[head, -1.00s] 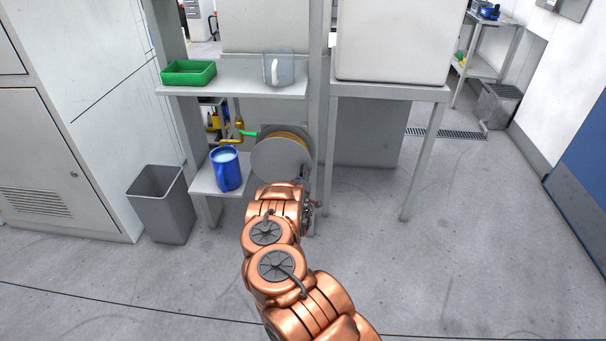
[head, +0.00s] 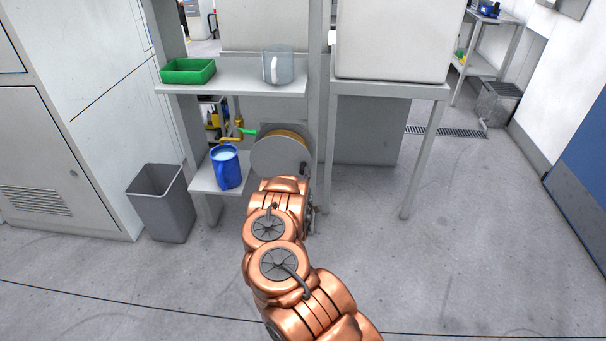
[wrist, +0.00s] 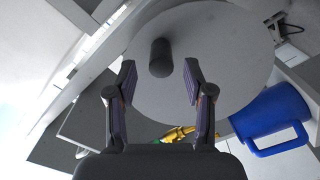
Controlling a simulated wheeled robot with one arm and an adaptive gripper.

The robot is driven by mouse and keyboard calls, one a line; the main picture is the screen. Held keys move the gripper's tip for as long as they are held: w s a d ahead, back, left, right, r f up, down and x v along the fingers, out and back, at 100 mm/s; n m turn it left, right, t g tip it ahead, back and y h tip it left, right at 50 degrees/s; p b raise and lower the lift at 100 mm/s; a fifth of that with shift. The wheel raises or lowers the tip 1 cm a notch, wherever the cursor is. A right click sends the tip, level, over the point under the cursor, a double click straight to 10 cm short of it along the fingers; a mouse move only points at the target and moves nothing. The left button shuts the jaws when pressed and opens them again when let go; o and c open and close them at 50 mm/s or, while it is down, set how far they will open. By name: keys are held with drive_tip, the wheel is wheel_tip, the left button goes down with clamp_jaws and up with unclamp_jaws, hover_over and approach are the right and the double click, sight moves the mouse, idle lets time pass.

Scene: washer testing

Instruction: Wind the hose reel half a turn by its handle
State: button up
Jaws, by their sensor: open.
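The hose reel (head: 279,156) is a grey disc with a yellow rim behind it, mounted under the shelf in the head view. Its grey face (wrist: 225,60) fills much of the wrist view. The handle (wrist: 160,58) is a short dark cylinder standing out from this face. My gripper (wrist: 159,82) is open, with one finger on each side of the handle's line. The handle shows between and slightly beyond the fingertips, with gaps on both sides. In the head view my arm hides most of the gripper.
A blue mug (head: 226,167) stands on the low shelf left of the reel; it also shows in the wrist view (wrist: 270,115). A yellow valve (head: 232,132) with a green hose end is nearby. A grey bin (head: 162,205) stands left. Floor at right is clear.

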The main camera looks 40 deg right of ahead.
drive_tip(key=v, duration=0.8)
drive_tip(key=shift+a, duration=0.15)
drive_tip(key=shift+s, duration=0.15)
idle(0.4)
